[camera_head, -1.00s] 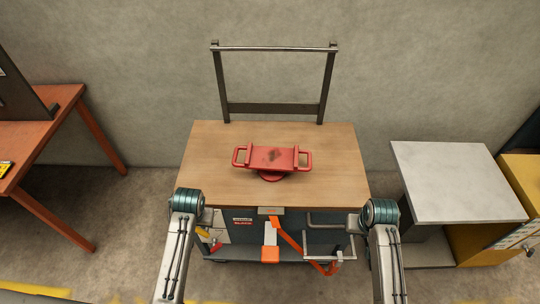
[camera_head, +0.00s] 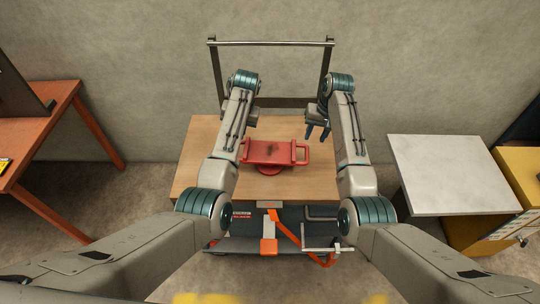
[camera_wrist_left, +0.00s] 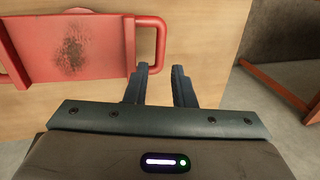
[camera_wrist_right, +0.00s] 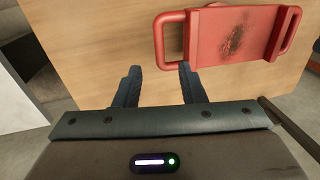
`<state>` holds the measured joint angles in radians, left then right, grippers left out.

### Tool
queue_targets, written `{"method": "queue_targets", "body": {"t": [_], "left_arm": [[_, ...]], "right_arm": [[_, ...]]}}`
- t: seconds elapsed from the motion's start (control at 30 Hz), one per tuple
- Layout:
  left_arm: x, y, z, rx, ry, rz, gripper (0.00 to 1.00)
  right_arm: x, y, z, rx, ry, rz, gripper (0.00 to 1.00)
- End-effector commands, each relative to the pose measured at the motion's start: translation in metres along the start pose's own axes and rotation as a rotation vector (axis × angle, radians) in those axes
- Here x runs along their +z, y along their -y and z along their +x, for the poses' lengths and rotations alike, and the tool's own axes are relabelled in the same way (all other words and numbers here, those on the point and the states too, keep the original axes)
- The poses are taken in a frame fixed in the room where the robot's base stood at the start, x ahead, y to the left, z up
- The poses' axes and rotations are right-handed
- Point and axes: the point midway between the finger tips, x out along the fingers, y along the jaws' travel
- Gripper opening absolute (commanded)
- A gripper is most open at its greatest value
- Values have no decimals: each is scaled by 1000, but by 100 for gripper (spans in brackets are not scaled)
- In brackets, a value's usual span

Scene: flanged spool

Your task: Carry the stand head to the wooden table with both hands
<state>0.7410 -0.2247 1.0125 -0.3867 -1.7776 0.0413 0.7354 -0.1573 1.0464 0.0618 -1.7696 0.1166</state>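The stand head (camera_head: 268,152) is a red plate with a dark smudge and a loop handle at each end, on a round red base. It rests on the wood-topped cart (camera_head: 205,137). My right gripper (camera_head: 318,131) is open above the cart, beyond the right handle. In the right wrist view (camera_wrist_right: 159,70) its fingers are just short of a red handle (camera_wrist_right: 158,40). My left gripper is mostly hidden by its arm in the head view. In the left wrist view (camera_wrist_left: 161,70) it is open and empty, one fingertip near the other handle (camera_wrist_left: 160,45).
A reddish-brown wooden table (camera_head: 52,122) stands at the left with a dark panel on it. A white-topped table (camera_head: 450,172) and a yellow cabinet (camera_head: 520,175) stand at the right. A dark upright frame (camera_head: 270,43) rises behind the cart. Orange straps (camera_head: 285,235) hang at its front.

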Motion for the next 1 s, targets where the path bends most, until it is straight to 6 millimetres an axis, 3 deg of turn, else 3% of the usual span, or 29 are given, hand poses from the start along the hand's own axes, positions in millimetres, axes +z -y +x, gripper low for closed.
{"method": "queue_targets", "body": {"t": [0.37,0.8,1.0], "left_arm": [[0,0,6,-1,1,0,23],[1,1,78,-1,4,0,23],[0,0,101,-1,1,0,23]], "right_arm": [[0,0,6,0,1,0,37],[1,0,78,0,3,0,37],[0,0,101,0,0,0,37]]}}
